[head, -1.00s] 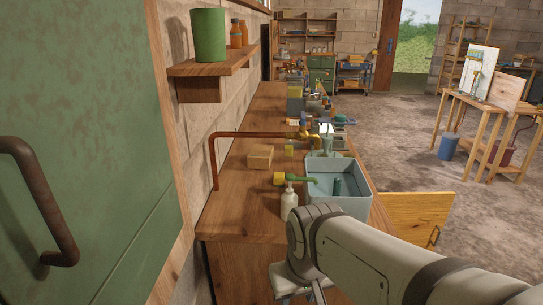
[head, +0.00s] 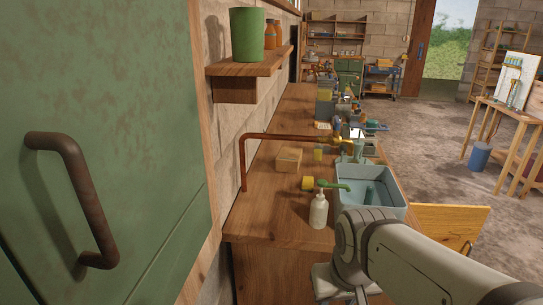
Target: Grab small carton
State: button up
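A small tan carton (head: 289,160) sits on the wooden counter near the wall, behind a copper pipe's upright part and left of the sink. My arm comes in from the lower right, in front of the sink. Part of my gripper (head: 338,285) shows at the bottom, below the counter's front edge. Its fingertips are hidden or cut off, so I cannot tell whether it is open. It is well apart from the carton.
The copper pipe (head: 290,137) runs over the counter to a brass tap. A blue-grey sink (head: 378,204) is at right. A shelf (head: 247,67) juts from the wall above.

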aim_at(287, 161)
jog(key=i, duration=0.9)
